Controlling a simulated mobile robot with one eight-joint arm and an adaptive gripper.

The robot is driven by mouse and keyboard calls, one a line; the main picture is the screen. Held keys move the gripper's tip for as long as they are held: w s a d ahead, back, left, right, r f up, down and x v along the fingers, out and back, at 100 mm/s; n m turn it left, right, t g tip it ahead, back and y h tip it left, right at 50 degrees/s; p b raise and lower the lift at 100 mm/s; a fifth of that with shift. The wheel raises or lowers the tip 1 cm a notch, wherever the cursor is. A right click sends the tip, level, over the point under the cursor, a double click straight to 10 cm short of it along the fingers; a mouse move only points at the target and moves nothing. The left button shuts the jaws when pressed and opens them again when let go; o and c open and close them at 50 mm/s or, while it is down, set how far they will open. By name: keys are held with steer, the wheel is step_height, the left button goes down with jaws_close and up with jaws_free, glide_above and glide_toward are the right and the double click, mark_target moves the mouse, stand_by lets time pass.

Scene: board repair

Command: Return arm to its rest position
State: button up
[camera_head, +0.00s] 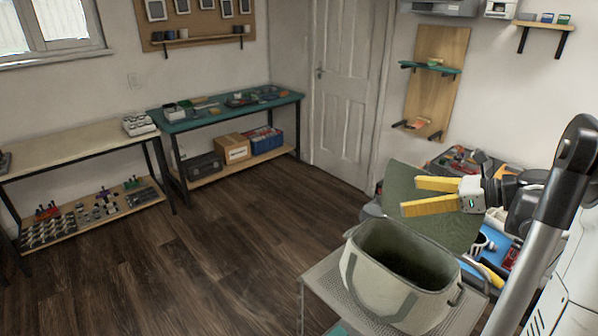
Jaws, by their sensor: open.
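My gripper (428,194) has two yellow fingers that stand apart, pointing left, with nothing between them. It is in the right half of the head view, above a dark green board or mat (453,234). My black and white arm reaches in from the right edge to the gripper. A pale green-grey fabric bag (385,293) with an open top stands below and in front of the gripper, apart from it.
The bag stands on a light perforated surface (325,287). Parts, a mug and tools lie on a blue surface right of the mat. A teal-topped workbench (210,116) and a beige bench (75,148) line the far wall. The wooden floor (215,245) is clear.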

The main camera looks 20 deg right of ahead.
steer(key=s+a+f+n+g+h, duration=0.1)
steer(key=a+n+g+h, duration=0.1)
steer(key=a+n, duration=0.6)
steer(key=s+a+f+n+g+h, duration=0.1)
steer(key=s+a+n+g, duration=0.15)
steer(key=a, duration=0.85)
steer(key=s+a+f+n+h, duration=0.3)
steer(key=s+a+n+h, duration=0.2)
steer(key=n, duration=1.3)
steer(key=s+a+t, duration=0.1)
steer(key=s+a, duration=0.2)
steer(key=s, duration=0.2)
steer(key=shift+a, duration=0.4)
steer(key=shift+s, duration=0.1)
